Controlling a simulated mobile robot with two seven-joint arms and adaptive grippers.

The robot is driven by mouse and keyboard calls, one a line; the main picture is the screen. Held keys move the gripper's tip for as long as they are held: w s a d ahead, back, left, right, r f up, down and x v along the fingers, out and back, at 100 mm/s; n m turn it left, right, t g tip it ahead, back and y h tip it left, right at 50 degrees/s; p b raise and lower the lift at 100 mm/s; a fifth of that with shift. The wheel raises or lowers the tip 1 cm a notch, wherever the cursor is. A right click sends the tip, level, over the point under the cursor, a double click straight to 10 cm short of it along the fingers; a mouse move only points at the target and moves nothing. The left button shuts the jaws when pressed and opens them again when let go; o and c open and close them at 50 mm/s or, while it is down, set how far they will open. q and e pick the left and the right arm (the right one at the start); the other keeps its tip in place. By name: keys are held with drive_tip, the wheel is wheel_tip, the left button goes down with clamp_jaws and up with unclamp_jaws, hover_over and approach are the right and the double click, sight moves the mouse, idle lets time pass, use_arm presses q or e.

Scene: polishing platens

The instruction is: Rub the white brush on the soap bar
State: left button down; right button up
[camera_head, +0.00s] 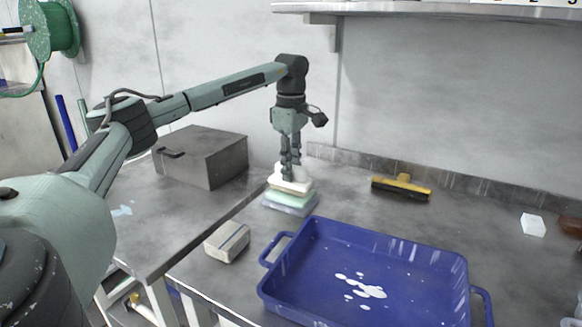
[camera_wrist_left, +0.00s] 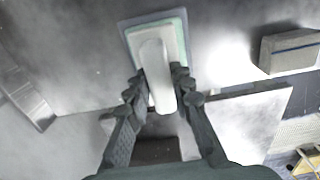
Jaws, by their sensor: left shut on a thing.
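My left gripper (camera_head: 289,174) points down and is shut on the white brush (camera_head: 291,186), above the left part of the bench. In the left wrist view the brush's long white handle (camera_wrist_left: 155,70) runs between the two fingers (camera_wrist_left: 158,86). The pale green soap bar (camera_head: 291,196) lies directly under the brush, on a grey-blue dish (camera_head: 289,208). The brush looks to be resting on the soap, though its underside is hidden. In the left wrist view the soap's green edge (camera_wrist_left: 182,28) shows beside the handle. My right gripper is not in view.
A blue tray (camera_head: 460,275) with white splashes stands in front to the right. A pale block with a dark stripe (camera_head: 227,242) lies near the front edge. A yellow-and-black brush (camera_head: 401,187), a white block (camera_head: 532,225) and a metal box (camera_head: 202,156) stand further off.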

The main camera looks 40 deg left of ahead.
use_arm(q)
drive_tip(key=shift+f, duration=0.45)
idle(0.7)
drive_tip(key=shift+r, duration=0.15)
wheel_tip(320, 180, up, 2)
drive_tip(key=shift+p, duration=0.75)
drive_tip(key=shift+r, duration=2.4)
